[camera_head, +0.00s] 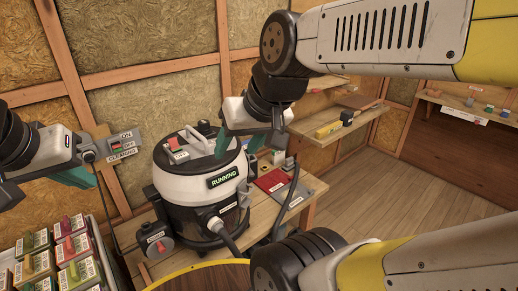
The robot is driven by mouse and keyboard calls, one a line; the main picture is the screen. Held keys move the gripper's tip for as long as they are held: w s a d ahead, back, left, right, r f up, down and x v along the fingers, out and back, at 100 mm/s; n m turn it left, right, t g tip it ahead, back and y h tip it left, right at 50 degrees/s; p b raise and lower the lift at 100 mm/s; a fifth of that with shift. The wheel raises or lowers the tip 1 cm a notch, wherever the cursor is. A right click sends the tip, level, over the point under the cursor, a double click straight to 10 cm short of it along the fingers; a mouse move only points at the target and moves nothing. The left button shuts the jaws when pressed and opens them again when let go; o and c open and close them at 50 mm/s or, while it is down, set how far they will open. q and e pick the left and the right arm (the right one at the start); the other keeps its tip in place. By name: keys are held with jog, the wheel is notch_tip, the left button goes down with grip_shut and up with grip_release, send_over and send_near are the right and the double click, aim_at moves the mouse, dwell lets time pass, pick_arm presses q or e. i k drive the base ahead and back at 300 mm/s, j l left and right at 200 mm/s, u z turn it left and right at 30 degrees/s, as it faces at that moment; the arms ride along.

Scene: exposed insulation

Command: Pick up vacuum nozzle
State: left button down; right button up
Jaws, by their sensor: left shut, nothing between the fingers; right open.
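A white and black vacuum (185,183) with a lit "RUNNING" display stands on a wooden table. A black hose (228,240) leaves its front, and a curved black tube (288,200) rises at the table's right side. I cannot tell for sure which part is the nozzle. My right gripper (238,144) is open and points down over the right rear of the vacuum, apart from the tube. My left gripper (78,176) is shut and empty at the left, just below the wall switch box (122,145) labelled ON, OFF and CLEANING.
A tray of labelled coloured blocks (60,252) is at the lower left. A red pad (270,181) and small items lie on the table right of the vacuum. A yellow-rimmed round top (205,277) is in front. Shelves (345,128) stand behind; the floor (410,195) is clear.

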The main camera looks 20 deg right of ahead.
aim_at(289, 166)
jog(key=k+l, duration=0.1)
jog(key=l, duration=0.25)
jog(key=k+l+u, duration=0.1)
jog(key=l, duration=0.2)
jog(key=k+l, duration=0.15)
jog(key=l, duration=0.2)
jog(key=i+l+u, duration=0.15)
jog(key=l, duration=0.7)
jog(key=l+u, duration=0.15)
jog(key=l, duration=0.7)
jog(key=i+l+u, duration=0.15)
jog(key=i+l, duration=0.55)
